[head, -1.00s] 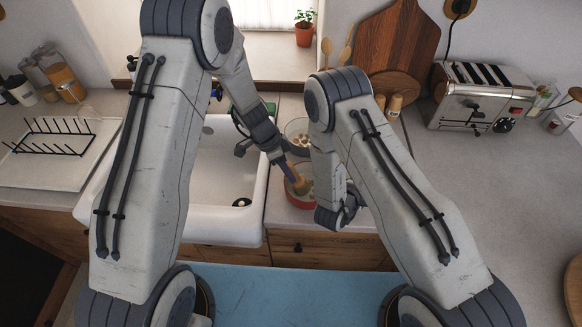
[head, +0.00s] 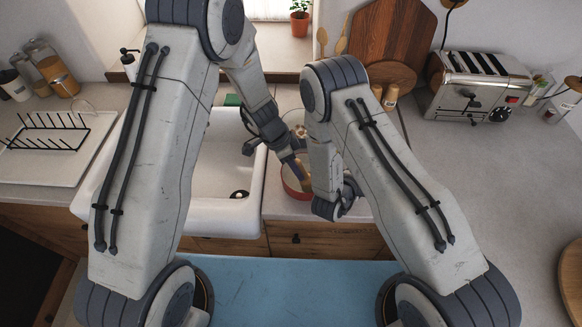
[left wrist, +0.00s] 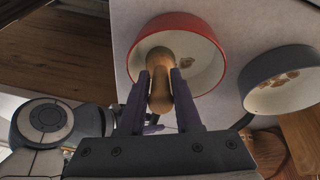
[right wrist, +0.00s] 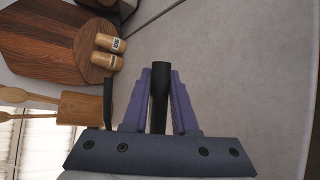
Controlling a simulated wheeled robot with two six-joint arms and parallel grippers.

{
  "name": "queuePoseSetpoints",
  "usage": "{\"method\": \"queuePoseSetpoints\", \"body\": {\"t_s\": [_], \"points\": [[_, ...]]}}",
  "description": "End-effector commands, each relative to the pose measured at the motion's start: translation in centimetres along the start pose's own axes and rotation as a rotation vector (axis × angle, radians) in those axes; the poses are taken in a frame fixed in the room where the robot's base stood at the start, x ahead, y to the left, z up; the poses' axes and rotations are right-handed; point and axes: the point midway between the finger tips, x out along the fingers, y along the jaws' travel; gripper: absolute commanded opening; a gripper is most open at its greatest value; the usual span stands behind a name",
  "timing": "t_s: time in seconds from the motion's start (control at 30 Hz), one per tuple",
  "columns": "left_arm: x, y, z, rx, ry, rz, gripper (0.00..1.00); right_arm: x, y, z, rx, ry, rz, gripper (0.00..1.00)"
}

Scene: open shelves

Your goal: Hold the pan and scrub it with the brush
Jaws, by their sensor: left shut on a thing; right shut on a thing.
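The red pan (head: 291,188) with a pale inside sits low over the counter right of the sink, partly hidden by my arms; it also shows in the left wrist view (left wrist: 211,45). My left gripper (left wrist: 160,78) is shut on the wooden handle of the brush (left wrist: 160,97), whose far end reaches into the pan. In the head view my left gripper (head: 292,168) is above the pan. My right gripper (right wrist: 159,82) is shut on a black handle (right wrist: 159,100), seemingly the pan's; in the head view it is beside the pan's right side.
A dark grey bowl or pan (left wrist: 291,97) with brown spots inside is close by the red pan. The white sink (head: 222,207) lies left, with a dish rack (head: 45,140) beyond. Shakers (head: 390,97), wooden boards (head: 395,40) and a toaster (head: 482,85) stand behind right.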

Motion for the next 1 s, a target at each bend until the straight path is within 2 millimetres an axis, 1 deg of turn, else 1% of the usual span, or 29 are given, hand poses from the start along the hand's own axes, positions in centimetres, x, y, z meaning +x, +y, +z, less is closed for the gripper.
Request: {"method": "queuePoseSetpoints", "body": {"t_s": [0.13,0.4,0.6,1.0], "points": [[0.3,0.1,-0.3,0.001,-0.001,0.002,0.0,0.0,0.0,0.0,0.0,0.0,0.001,0.0],[0.4,-1.1,-1.6,0.001,0.0,0.001,0.0,0.0,0.0,0.0,0.0,0.001,0.001,0.0],[0.4,-1.5,-2.0,0.0,-0.001,0.001,0.0,0.0,0.0,0.0,0.0,0.0,0.001,0.0],[0.2,0.0,-0.4,-0.001,-0.001,0.002,0.0,0.0,0.0,0.0,0.0,0.0,0.001,0.0]]}}
